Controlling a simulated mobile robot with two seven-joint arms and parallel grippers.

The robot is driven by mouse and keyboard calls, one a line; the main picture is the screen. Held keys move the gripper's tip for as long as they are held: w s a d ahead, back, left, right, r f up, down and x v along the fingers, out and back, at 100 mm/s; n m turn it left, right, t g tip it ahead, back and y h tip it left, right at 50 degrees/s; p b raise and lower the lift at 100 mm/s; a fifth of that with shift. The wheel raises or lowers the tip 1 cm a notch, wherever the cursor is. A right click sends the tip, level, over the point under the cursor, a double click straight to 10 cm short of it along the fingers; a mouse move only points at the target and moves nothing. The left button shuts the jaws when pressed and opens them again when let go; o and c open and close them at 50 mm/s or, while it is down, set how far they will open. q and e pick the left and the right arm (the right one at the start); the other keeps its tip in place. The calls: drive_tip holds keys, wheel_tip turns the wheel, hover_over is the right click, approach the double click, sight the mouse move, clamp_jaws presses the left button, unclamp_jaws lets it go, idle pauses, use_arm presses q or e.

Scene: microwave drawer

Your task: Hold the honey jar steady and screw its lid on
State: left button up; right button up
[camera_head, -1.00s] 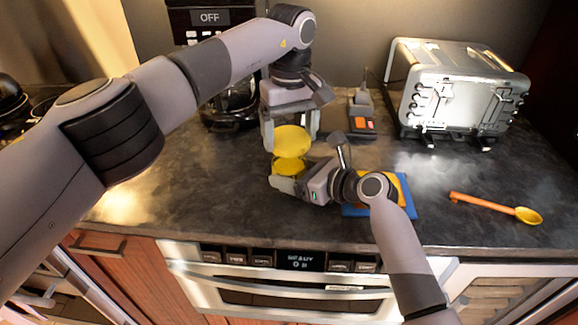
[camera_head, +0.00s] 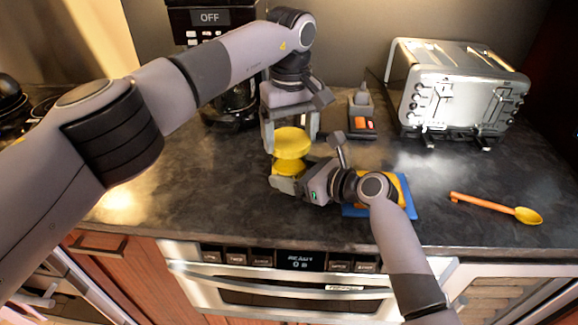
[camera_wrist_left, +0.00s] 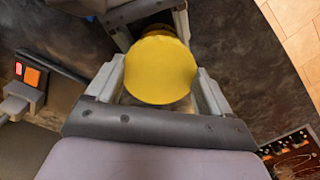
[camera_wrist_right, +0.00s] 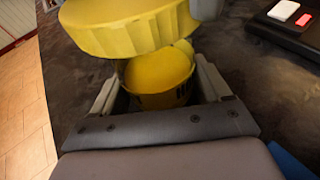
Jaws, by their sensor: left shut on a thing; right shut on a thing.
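The yellow round lid (camera_head: 292,146) is between the fingers of my left gripper (camera_head: 291,139), which reaches down from above and is shut on it. The lid's face fills the left wrist view's middle (camera_wrist_left: 160,70). Below it, the yellow honey jar (camera_head: 284,169) is upright, with my right gripper (camera_head: 290,181) shut on it from the right. In the right wrist view the jar (camera_wrist_right: 158,82) sits between the fingers, and the ridged lid (camera_wrist_right: 120,30) is above it, looking tilted and offset. I cannot tell whether lid and jar touch.
A blue board (camera_head: 408,208) with a yellow item lies just right of my right gripper. An orange-handled spoon (camera_head: 495,206) and silver toaster (camera_head: 455,95) are further right. A dark device with orange buttons (camera_head: 362,125) and a coffee maker (camera_head: 232,105) stand behind. The front counter is clear.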

use_arm(q)
drive_tip(key=shift+f, duration=0.4)
use_arm(e)
drive_tip(key=shift+f, duration=0.1)
idle(1.2)
drive_tip(key=c, duration=0.6)
use_arm(q)
drive_tip(key=o, duration=1)
drive_tip(key=shift+c, duration=0.2)
use_arm(e)
drive_tip(key=shift+c, duration=0.6)
use_arm(q)
drive_tip(key=c, duration=1)
drive_tip(key=m, duration=0.4)
drive_tip(key=shift+c, duration=0.2)
drive_tip(key=m, duration=0.4)
drive_tip(key=shift+d+m, duration=0.15)
drive_tip(key=shift+m, duration=0.15)
use_arm(e)
drive_tip(key=shift+a, duration=0.15)
use_arm(q)
drive_tip(key=shift+m, duration=0.3)
use_arm(e)
drive_tip(key=shift+s, duration=0.1)
